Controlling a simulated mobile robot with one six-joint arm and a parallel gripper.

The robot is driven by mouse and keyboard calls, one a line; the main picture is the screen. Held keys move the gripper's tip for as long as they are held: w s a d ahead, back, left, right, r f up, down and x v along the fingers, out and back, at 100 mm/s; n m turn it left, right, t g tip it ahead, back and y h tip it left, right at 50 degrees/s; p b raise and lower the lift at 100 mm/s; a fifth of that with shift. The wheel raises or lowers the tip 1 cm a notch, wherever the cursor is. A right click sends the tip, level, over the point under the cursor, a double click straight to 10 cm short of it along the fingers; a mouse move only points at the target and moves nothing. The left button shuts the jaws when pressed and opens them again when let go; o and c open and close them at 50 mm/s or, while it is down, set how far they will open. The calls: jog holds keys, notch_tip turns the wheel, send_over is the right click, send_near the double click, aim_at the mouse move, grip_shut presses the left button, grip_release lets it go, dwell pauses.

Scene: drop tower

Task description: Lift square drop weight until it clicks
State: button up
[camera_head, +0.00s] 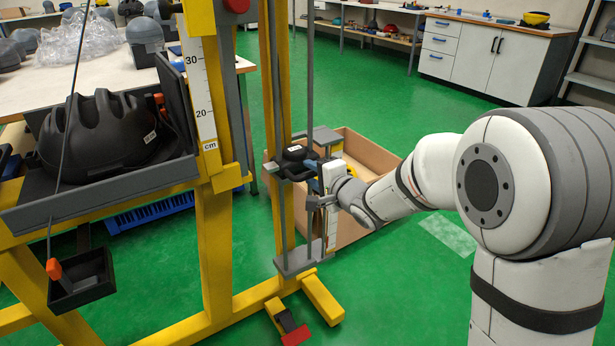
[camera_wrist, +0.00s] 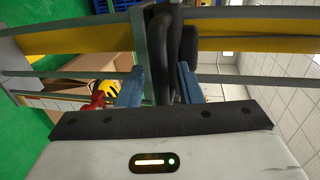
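The drop tower is a yellow frame (camera_head: 213,250) with a centimetre ruler (camera_head: 200,90) and upright grey rods. A dark, blocky weight assembly (camera_head: 293,170) sits low on the rods, with a black labelled piece on top. My gripper (camera_head: 318,195) is at its right side, partly hidden by my wrist. In the wrist view my two blue-grey fingers (camera_wrist: 160,82) lie on either side of a grey bar and a black rounded part (camera_wrist: 185,45). The gap between the fingertips looks filled, but firm contact on both sides cannot be made out. The weight's square shape is not clear.
A cardboard box (camera_head: 372,150) stands on the green floor behind the tower. A black helmet (camera_head: 100,130) rests in a grey tray (camera_head: 120,187) at left. A small black bin (camera_head: 82,290) hangs below it. A red pedal (camera_head: 293,333) lies by the yellow feet.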

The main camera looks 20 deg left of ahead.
grip_shut()
dwell(0.3)
